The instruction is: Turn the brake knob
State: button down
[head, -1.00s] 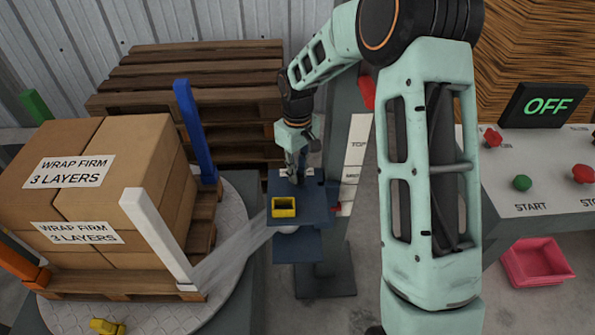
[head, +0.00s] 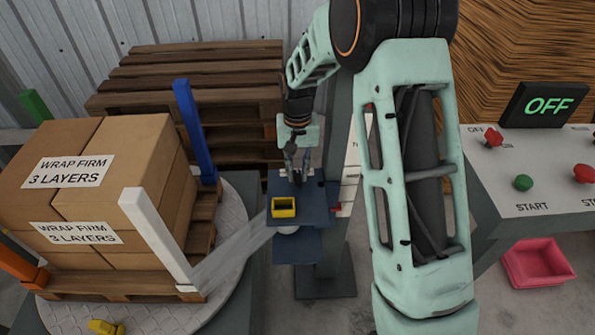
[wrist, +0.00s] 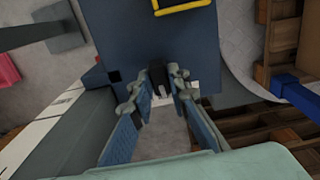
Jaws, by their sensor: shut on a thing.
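The brake knob, a small dark knob (wrist: 158,75) with a pale mark beside it, sits at the edge of the blue carriage (wrist: 125,40) in the wrist view. My gripper (wrist: 160,84) has its two fingers on either side of the knob, shut on it. In the head view, my gripper (head: 297,178) points down onto the back of the blue carriage (head: 312,210) and hides most of the knob. A yellow open frame (head: 284,207) stands on the carriage, left of and nearer than my gripper.
Boxes (head: 105,185) on a pallet stand on the turntable at left, with a blue post (head: 195,130) near the carriage. Clear film runs from the load to the carriage. A control panel (head: 535,185) with an OFF display (head: 548,106) is at right.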

aim_at(297, 174)
dwell(0.3)
jog(key=c, duration=1.8)
grip_release()
jog(key=shift+c, duration=0.2)
notch_tip(297, 174, up, 12)
